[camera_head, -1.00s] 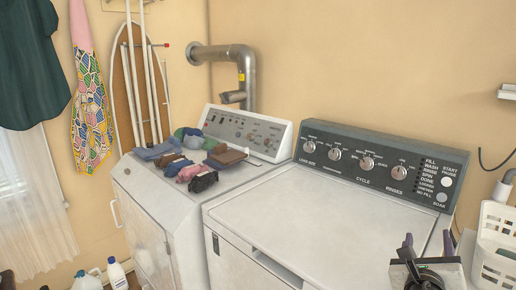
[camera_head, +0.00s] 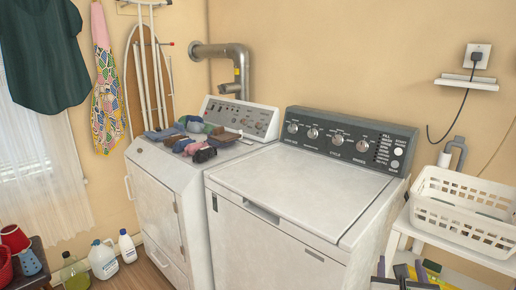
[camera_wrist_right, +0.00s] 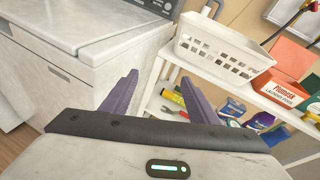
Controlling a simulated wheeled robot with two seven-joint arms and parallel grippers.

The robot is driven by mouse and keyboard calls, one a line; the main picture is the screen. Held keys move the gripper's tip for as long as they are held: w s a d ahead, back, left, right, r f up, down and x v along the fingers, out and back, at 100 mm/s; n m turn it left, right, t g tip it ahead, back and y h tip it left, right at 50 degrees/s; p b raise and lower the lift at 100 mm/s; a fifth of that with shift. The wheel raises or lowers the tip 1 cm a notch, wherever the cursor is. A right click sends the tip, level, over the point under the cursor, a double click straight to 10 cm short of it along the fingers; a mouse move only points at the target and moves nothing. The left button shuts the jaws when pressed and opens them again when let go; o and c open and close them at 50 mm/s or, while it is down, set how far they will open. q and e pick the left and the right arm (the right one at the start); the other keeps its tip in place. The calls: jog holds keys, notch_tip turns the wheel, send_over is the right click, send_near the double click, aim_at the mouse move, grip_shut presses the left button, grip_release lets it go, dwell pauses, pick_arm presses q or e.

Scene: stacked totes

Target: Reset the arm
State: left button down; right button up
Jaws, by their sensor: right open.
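My right gripper (camera_head: 400,268) shows at the bottom right of the head view, low in front of the washer's right side. Its two purple fingers point up and stand apart. In the right wrist view the gripper (camera_wrist_right: 160,84) is open, with nothing between its fingers. The fingers there point toward the gap between the white washer (camera_wrist_right: 90,45) and a white shelf unit (camera_wrist_right: 180,72). My left gripper is not in either view.
The washer (camera_head: 285,195) has a closed, bare lid. A white basket (camera_head: 462,206) stands on the shelf unit at right. Bottles (camera_head: 103,258) stand on the floor at left.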

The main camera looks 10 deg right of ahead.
jog(key=s+a+f+m+g+y, duration=0.2)
jog(key=s+a+f+m+y, duration=0.3)
jog(key=a+f, duration=0.45)
jog(key=s+a+f+m+g+y, duration=0.1)
jog(key=s+a+f+m+y, duration=0.2)
jog(key=s+a+f+m, duration=0.5)
jog(key=s+a+f+m+y, duration=0.1)
jog(key=s+a+f+m, duration=0.2)
jog(key=s+m, duration=0.3)
jog(key=s+a+f+m+y, duration=0.2)
jog(key=s+f+m, duration=0.3)
jog(key=m, duration=0.5)
jog(key=shift+s+a+g, duration=0.3)
jog(key=shift+s+a, duration=0.3)
jog(key=shift+a, duration=0.1)
jog(key=shift+f, duration=0.1)
jog(key=shift+c, duration=0.2)
